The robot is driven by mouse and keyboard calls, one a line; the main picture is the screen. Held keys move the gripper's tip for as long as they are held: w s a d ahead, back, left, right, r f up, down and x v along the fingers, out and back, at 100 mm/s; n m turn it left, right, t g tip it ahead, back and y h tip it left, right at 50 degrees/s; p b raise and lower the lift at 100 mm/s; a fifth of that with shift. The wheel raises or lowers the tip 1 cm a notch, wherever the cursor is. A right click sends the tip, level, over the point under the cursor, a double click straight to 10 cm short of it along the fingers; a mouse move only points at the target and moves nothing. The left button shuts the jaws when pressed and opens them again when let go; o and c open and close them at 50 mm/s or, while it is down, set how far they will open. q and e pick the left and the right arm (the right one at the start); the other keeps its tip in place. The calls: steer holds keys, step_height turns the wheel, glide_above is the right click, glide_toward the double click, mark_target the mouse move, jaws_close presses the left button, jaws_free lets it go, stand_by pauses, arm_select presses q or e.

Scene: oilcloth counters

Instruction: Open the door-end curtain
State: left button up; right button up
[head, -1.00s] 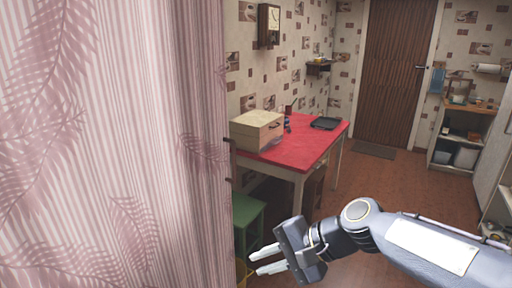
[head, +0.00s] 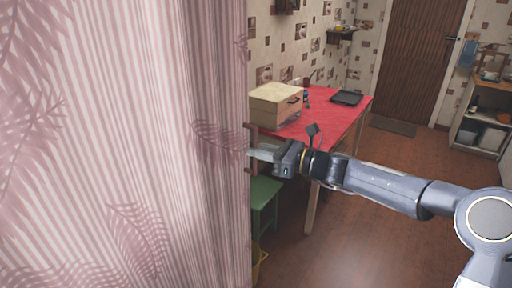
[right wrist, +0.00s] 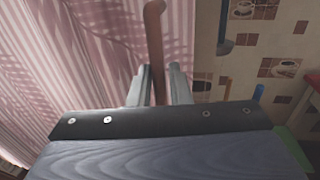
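The pink-and-white striped curtain (head: 120,150) with a leaf pattern fills the left of the head view and hangs in folds. Its right edge hangs beside the table area. It also fills the left of the right wrist view (right wrist: 70,60). My right gripper (head: 254,153) points left, with its fingertips at the curtain's right edge. In the right wrist view its fingers (right wrist: 160,85) stand apart, with a brown upright post (right wrist: 155,45) showing between them. I cannot tell whether that post is between the fingers or beyond them. I see no cloth clearly pinched. My left gripper is not in view.
A red-topped table (head: 335,118) stands behind my right arm, with a wooden box (head: 275,103) and a dark tray (head: 347,97) on it. A green stool (head: 264,192) is below the gripper. The brown door (head: 420,60) is at the back. The floor at right is open.

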steer(key=shift+w+a, duration=0.25)
steer(key=shift+a, duration=0.4)
jaws_close()
